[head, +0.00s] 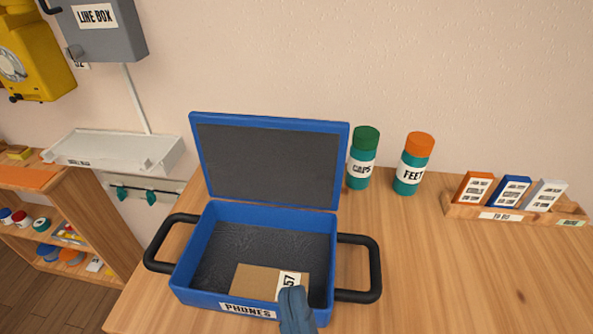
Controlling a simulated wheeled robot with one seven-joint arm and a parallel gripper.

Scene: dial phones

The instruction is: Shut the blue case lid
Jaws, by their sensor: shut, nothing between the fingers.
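The blue case (190,292), labelled PHONES, stands on the wooden table near its left edge. Its blue lid (270,118) is open, standing up at the back and leaning slightly away, with its dark grey lining facing me. A brown cardboard box (256,280) with a white label reading 57 lies inside at the front. My gripper (292,293) is a blue-grey shape at the bottom of the view, shut and empty. It overlaps the case's front edge and part of the box label; I cannot tell whether it touches them.
Black handles (376,268) stick out on both sides of the case. A green-capped bottle (362,158) and an orange-capped bottle (413,164) stand right of the lid. A wooden rack (470,212) with several cards is at the far right. The table's right front is clear.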

